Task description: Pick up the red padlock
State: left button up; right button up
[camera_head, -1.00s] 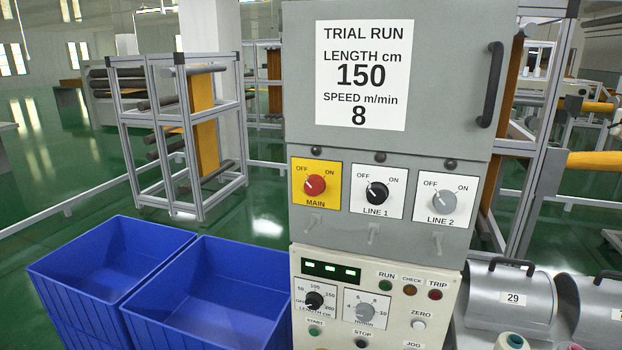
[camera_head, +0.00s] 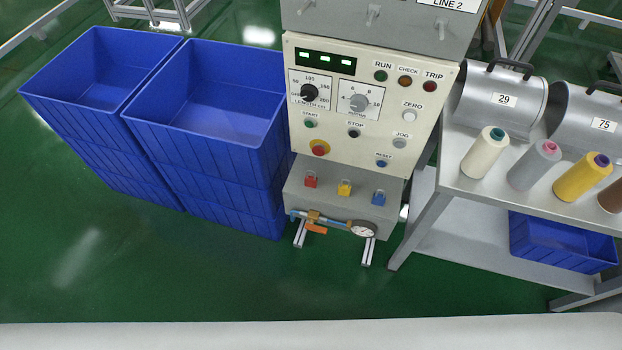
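The red padlock (camera_head: 311,181) is the left one in a row of three on the grey lower box (camera_head: 340,205) of the control stand. A yellow padlock (camera_head: 344,189) is in the middle and a blue padlock (camera_head: 379,198) is on the right. All three appear upright, with small grey shackles at the top. Neither of my grippers shows in the head view.
Two blue bins (camera_head: 225,50) stand left of the control panel (camera_head: 345,140). A gauge (camera_head: 363,229) and pipe with an orange handle sit below the padlocks. A grey table (camera_head: 450,185) with thread cones stands on the right. Green floor (camera_head: 130,270) in front is clear.

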aim_at(310, 181)
jog(key=i+j, duration=0.1)
jog(key=j, duration=0.6)
jog(key=i+j+z, duration=0.1)
jog(key=j, duration=0.55)
jog(key=i+j, duration=0.1)
jog(key=j, duration=0.6)
